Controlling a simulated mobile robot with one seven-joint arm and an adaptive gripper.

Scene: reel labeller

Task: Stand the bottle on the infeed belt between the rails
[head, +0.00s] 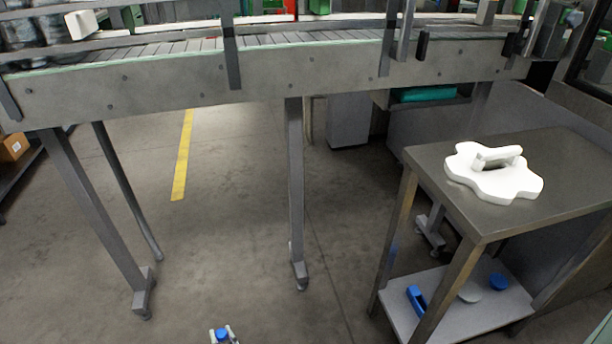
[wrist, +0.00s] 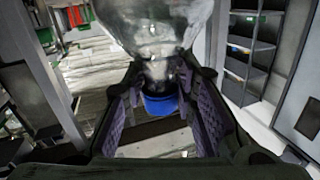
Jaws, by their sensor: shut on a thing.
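In the wrist view, my gripper (wrist: 163,80) is shut on the neck of a clear bottle (wrist: 155,28). The see-through body fills the top middle of the picture, and its top is cut off. A blue cap (wrist: 160,104) shows between the fingers, nearer the palm than the body. The infeed belt (head: 190,47), with grey slats, runs across the top of the head view. Rails (head: 330,17) run above it on upright brackets. My gripper is not clearly seen in the head view, so its distance from the belt cannot be told.
A steel table (head: 437,158) at right carries a white lobed plate with a handle (head: 493,172). Its lower shelf (head: 455,325) holds blue items. Belt legs (head: 295,190) stand on the floor. A small blue-topped thing (head: 221,334) shows at the bottom edge. Open floor lies between.

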